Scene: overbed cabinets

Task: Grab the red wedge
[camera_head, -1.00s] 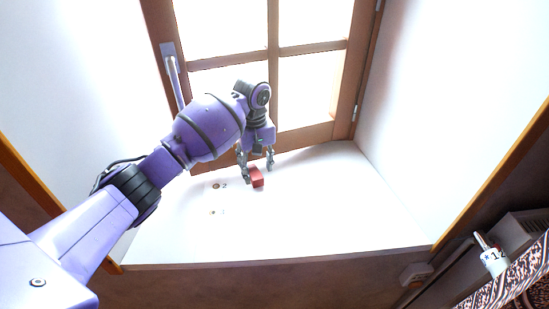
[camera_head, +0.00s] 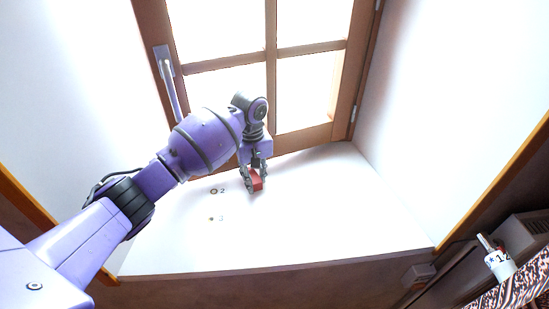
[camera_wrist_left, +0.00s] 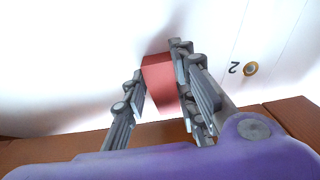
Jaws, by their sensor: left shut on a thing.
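The red wedge (camera_head: 256,183) is on the white window sill (camera_head: 310,225), near the foot of the window. It also shows in the left wrist view (camera_wrist_left: 160,82), between the two fingers. My left gripper (camera_head: 254,184) is shut on it, with one finger on each side. In the left wrist view the left gripper (camera_wrist_left: 160,95) points down the length of the wedge, and the wedge's far end stays visible. I cannot tell whether the wedge still touches the sill. My right gripper is not in view.
The brown-framed window (camera_head: 275,70) with its handle (camera_head: 169,85) stands behind the gripper. Small round marks (camera_head: 214,191) with a number lie left of the wedge. A white cylinder (camera_head: 499,264) stands at the lower right. The sill right of the wedge is clear.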

